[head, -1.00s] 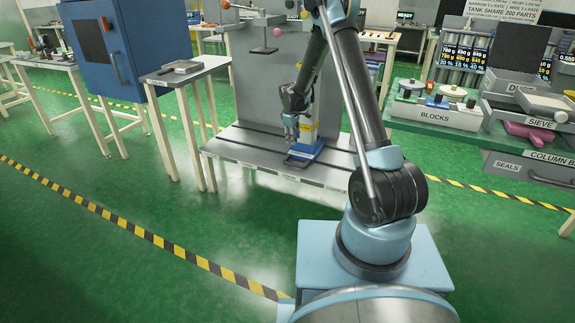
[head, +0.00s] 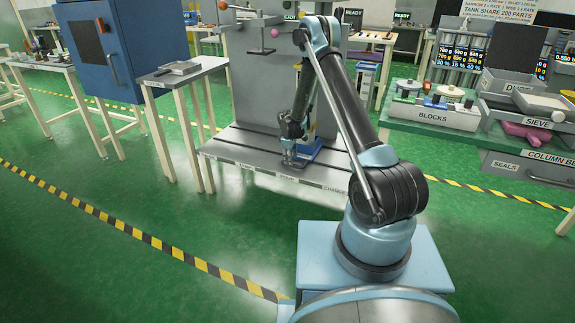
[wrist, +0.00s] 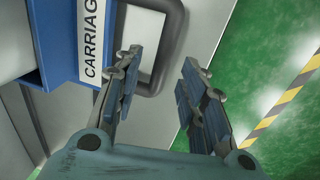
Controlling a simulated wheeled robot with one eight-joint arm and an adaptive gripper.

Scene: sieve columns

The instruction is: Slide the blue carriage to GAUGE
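The blue carriage (head: 308,150) sits on the grey slotted bench (head: 235,145), right of its middle, partly hidden behind my arm. In the wrist view its blue edge with a white label (wrist: 91,40) reading "CARRIAG…" shows at the upper left. A dark looped handle (wrist: 176,32) sticks out from it. My gripper (wrist: 162,58) is open. Its left finger overlaps the space inside the loop and its right finger is outside, with the handle's outer bar between them in the picture. Contact cannot be told. In the head view my gripper (head: 291,157) is low at the carriage's front.
Small labels run along the bench's front edge; most are too small to read, including where GAUGE is. A tall grey panel (head: 258,85) stands behind. Green floor lies in front.

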